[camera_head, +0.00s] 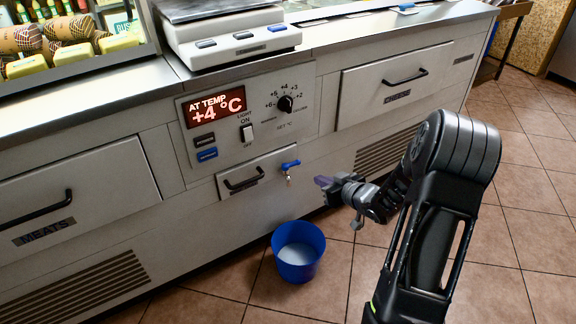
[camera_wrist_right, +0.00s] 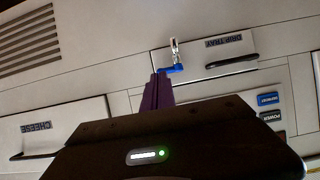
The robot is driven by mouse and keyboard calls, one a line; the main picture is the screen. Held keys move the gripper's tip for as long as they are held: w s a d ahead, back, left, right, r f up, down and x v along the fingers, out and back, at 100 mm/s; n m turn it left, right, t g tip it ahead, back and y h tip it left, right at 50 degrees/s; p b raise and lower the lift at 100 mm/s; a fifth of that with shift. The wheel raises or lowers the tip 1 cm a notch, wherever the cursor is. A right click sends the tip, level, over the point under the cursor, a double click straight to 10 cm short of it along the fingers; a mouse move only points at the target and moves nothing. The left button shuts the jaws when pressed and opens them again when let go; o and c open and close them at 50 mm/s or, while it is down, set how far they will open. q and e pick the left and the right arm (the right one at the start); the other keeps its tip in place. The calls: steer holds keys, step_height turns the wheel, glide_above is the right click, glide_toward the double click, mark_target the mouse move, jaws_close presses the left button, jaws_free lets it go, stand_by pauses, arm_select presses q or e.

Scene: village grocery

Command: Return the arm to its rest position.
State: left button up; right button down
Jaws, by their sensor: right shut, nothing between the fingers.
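My right arm comes in from the lower right in the head view, bent at the elbow. Its gripper (camera_head: 325,183) is shut and empty, pointing left toward the counter front. A blue key or tap (camera_head: 290,165) with a small metal tag sits on the drip tray drawer (camera_head: 257,172), just beyond the fingertips. In the right wrist view the gripper's purple fingers (camera_wrist_right: 157,92) are together, and the blue key (camera_wrist_right: 172,69) appears right past their tips. I cannot tell the exact gap between them. My left gripper is not in view.
The counter front holds a control panel (camera_head: 250,115) reading +4 °C, a meats drawer (camera_head: 75,190) and another handled drawer (camera_head: 395,85). A blue bucket (camera_head: 298,270) stands on the tiled floor below the drip tray. A scale (camera_head: 228,40) sits on top. Floor at right is clear.

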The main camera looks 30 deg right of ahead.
stand_by(0.4)
